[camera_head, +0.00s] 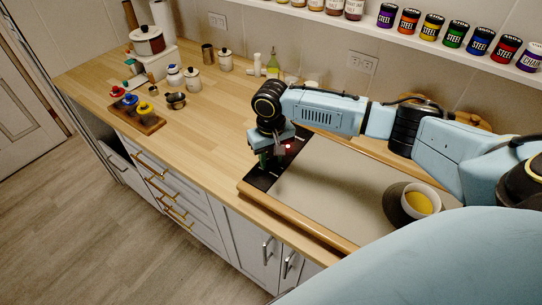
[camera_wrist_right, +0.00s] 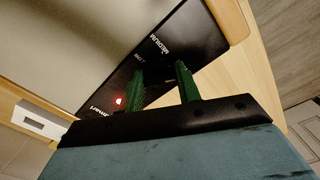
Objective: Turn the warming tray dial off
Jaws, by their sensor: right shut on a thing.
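The warming tray (camera_head: 330,185) lies on the counter, a grey plate with a wooden rim. Its black control panel (camera_head: 262,180) is at the left end and also shows in the right wrist view (camera_wrist_right: 185,38), with the labels MEDIUM and LOW. A red light (camera_wrist_right: 119,100) glows on the panel. My right gripper (camera_head: 265,160) points down at the panel. Its green fingers (camera_wrist_right: 161,85) are shut on the dial, which is mostly hidden between them; its pointer's setting cannot be read. My left gripper is out of view.
A white bowl with yellow contents (camera_head: 420,200) stands on a dark round plate at the tray's right. A wooden board with coloured-topped jars (camera_head: 140,116), canisters (camera_head: 192,80) and a small metal pot (camera_head: 176,101) stand further left. The counter between is clear.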

